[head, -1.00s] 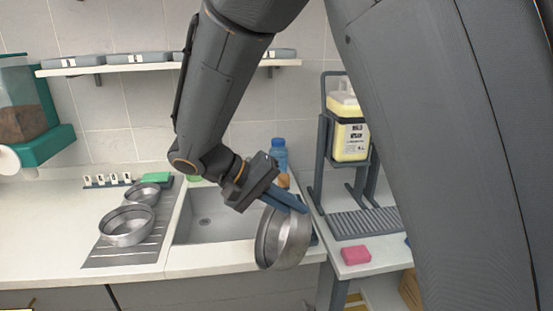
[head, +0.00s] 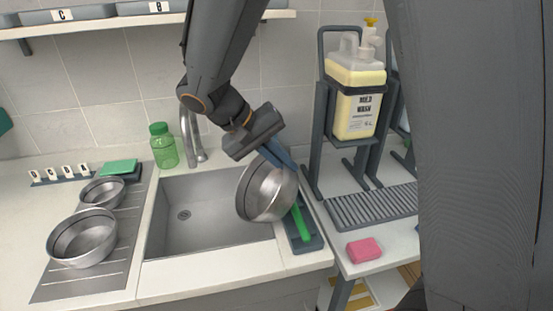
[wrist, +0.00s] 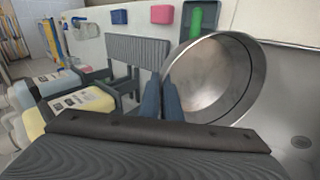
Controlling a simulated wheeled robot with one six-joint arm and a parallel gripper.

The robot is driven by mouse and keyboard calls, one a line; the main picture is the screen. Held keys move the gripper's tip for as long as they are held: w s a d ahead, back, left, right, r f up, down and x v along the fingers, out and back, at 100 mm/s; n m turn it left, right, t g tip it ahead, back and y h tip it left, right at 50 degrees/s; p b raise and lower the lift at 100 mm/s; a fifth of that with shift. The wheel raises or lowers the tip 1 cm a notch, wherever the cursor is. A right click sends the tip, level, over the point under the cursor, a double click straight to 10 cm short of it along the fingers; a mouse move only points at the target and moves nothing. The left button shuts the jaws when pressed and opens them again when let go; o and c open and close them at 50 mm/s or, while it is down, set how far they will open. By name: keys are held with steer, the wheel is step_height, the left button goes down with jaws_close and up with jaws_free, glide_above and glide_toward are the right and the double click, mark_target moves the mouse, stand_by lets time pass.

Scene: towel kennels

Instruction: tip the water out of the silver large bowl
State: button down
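A large silver bowl (head: 268,192) hangs steeply tilted above the right part of the sink (head: 185,215), its opening turned toward the left. My gripper (head: 283,160) is shut on its upper right rim. In the wrist view the gripper's blue fingers (wrist: 161,98) close on the rim of the bowl (wrist: 222,75), whose inside shows bare metal. I see no water in it or falling from it. The sink floor and drain are visible, with no clear pool of water.
Two other silver bowls, one larger (head: 82,240) and one smaller (head: 102,192), stand on the left drainboard. A faucet (head: 192,135) and green bottle (head: 163,146) stand behind the sink. Right are a green brush (head: 301,222) in a tray, pink sponge (head: 364,250) and wash jug (head: 355,100).

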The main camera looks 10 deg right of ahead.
steer(key=d+f+y+p, duration=0.1)
steer(key=d+f+y, duration=0.1)
steer(key=y, duration=0.1)
steer(key=d+f+y+p, duration=0.1)
steer(key=d+f+y, duration=0.1)
steer(key=f+y, duration=0.1)
steer(key=d+f+y+p, duration=0.1)
steer(key=d+f+y, duration=0.1)
steer(key=f+y, duration=0.1)
steer(key=shift+d+y+p, duration=0.15)
steer(key=shift+y+p, duration=0.2)
steer(key=shift+y, duration=0.05)
steer(key=shift+f+y+b, duration=0.15)
steer(key=shift+y+b, duration=0.15)
steer(key=shift+b, duration=0.1)
